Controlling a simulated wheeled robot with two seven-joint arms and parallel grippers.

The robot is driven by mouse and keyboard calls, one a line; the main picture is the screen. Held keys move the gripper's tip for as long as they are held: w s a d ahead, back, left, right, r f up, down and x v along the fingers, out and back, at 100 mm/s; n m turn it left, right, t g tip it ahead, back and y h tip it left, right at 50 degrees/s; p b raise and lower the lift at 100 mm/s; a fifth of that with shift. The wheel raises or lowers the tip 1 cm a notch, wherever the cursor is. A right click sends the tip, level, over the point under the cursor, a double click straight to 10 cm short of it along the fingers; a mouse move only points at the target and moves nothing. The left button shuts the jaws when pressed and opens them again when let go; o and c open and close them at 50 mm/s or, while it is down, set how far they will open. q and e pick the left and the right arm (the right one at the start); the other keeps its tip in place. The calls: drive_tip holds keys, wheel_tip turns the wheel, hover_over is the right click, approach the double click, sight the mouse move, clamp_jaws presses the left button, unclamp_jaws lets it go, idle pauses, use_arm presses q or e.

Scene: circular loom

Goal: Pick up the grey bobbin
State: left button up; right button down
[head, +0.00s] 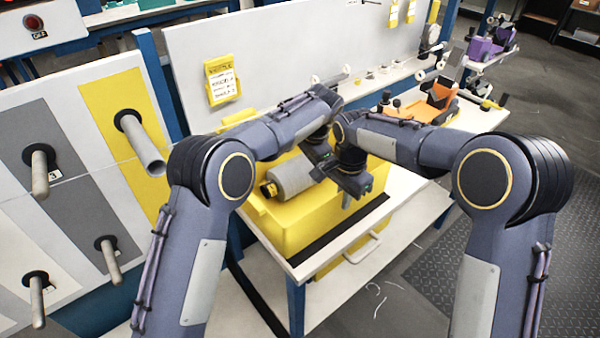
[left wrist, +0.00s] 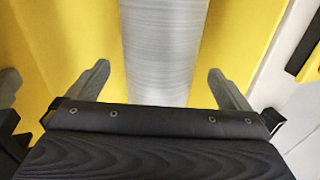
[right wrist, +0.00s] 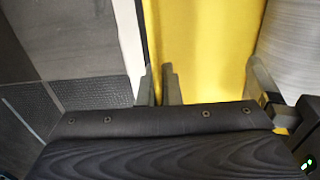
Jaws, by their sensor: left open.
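The grey bobbin (head: 291,176) lies on its side on the yellow bin (head: 290,232), its yellow and black end facing left in the head view. My left gripper (head: 317,170) is over the bobbin's right part. In the left wrist view the bobbin (left wrist: 163,50) runs between the spread, empty fingers (left wrist: 160,85). I cannot tell whether they touch it. My right gripper (head: 349,198) is right beside the left one. In the right wrist view its fingers (right wrist: 160,85) are close together with nothing between them, and the bobbin (right wrist: 295,50) is off to the right.
The bin stands on a white table (head: 400,215) with a handle at its front. My two grippers are very close together. A panel (head: 95,130) with several pegs stands at the left. An orange tool (head: 430,105) is further back on the bench.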

use_arm(q)
drive_tip(key=shift+x, duration=2.75)
use_arm(e)
drive_tip(key=shift+w+r, duration=0.1)
use_arm(q)
drive_tip(key=shift+r, duration=0.15)
drive_tip(key=c, duration=1.3)
wheel_tip(320, 180, up, 10)
drive_tip(key=shift+c, duration=0.2)
drive_tip(key=o, duration=0.9)
drive_tip(key=c, duration=1.4)
wheel_tip(320, 180, up, 8)
use_arm(e)
drive_tip(key=c, duration=1.5)
unclamp_jaws()
drive_tip(key=shift+c, duration=0.2)
